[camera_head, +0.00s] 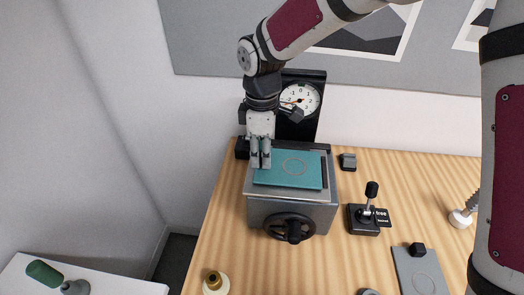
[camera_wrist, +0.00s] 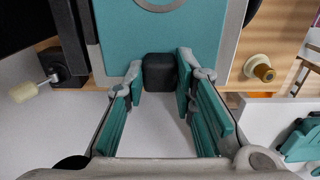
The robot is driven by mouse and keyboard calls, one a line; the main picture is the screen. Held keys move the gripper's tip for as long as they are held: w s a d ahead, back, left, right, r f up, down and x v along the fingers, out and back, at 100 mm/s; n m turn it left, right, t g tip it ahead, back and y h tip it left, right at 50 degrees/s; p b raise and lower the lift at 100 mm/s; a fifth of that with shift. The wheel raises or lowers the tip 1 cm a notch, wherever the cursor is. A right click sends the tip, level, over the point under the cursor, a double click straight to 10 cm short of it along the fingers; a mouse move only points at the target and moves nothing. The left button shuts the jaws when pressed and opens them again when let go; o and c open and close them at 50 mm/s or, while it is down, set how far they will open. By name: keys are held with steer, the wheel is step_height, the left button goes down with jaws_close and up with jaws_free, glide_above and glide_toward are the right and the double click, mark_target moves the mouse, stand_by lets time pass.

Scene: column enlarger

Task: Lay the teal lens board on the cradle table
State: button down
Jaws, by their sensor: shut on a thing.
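The teal lens board (camera_head: 283,176) is a flat plate with a ring mark. It appears to lie flat over the top of the grey cradle table (camera_head: 262,206), though I cannot tell whether it fully touches. The table has a black handwheel on its front. My gripper (camera_head: 260,163) points down at the board's left edge. In the wrist view, the board (camera_wrist: 120,35) shows with a black block-shaped grip (camera_wrist: 160,72) at its edge. My gripper's fingers (camera_wrist: 160,82) are shut on that block. In the head view the fingers hide the block.
A dial gauge (camera_head: 299,99) on a black column stands behind the table. To the right are a small dark block (camera_head: 348,162), a black lever (camera_head: 369,212) and a grey plate (camera_head: 422,277) with a black knob. A brass-topped knob (camera_head: 215,283) is at the front left.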

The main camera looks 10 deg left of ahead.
steer(key=shift+f, duration=0.1)
steer(key=c, duration=1.2)
jaws_free()
steer(key=shift+c, duration=0.2)
steer(key=shift+r+p, duration=0.8)
steer(key=shift+r, duration=3.15)
steer(key=shift+r, duration=0.15)
step_height(320, 180, up, 12)
